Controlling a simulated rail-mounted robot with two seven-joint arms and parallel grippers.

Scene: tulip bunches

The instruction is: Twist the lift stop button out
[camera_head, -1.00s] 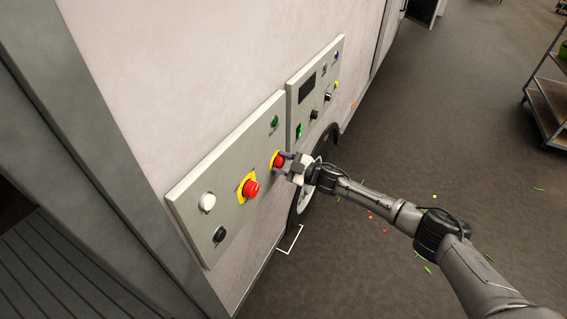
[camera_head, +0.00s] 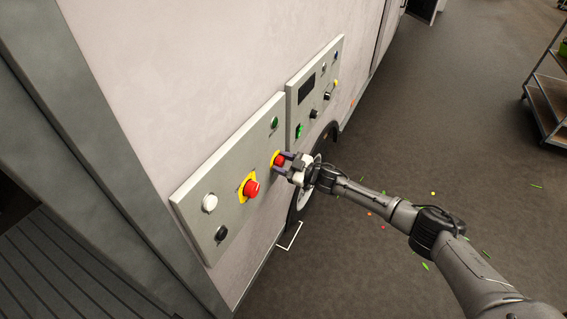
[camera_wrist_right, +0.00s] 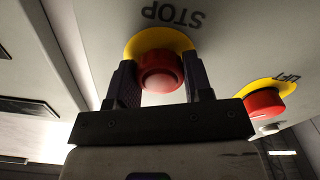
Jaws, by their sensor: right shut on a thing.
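The left grey control panel (camera_head: 219,182) on the pale wall bears two red mushroom buttons on yellow plates. My right gripper (camera_head: 284,159) is at the farther red button (camera_head: 278,160), its fingers on either side of it. In the right wrist view the gripper (camera_wrist_right: 160,78) is shut on this red button (camera_wrist_right: 161,72), whose yellow disc sits by the word STOP. The other red button (camera_head: 251,188) is free; in the right wrist view it (camera_wrist_right: 264,103) has LIFT lettering on its yellow plate. My left gripper is not in view.
The panel also has a white button (camera_head: 209,202), a black knob (camera_head: 221,233) and a green button (camera_head: 274,123). A second panel (camera_head: 316,85) with a dark display adjoins it. A wheel (camera_head: 305,190) is below.

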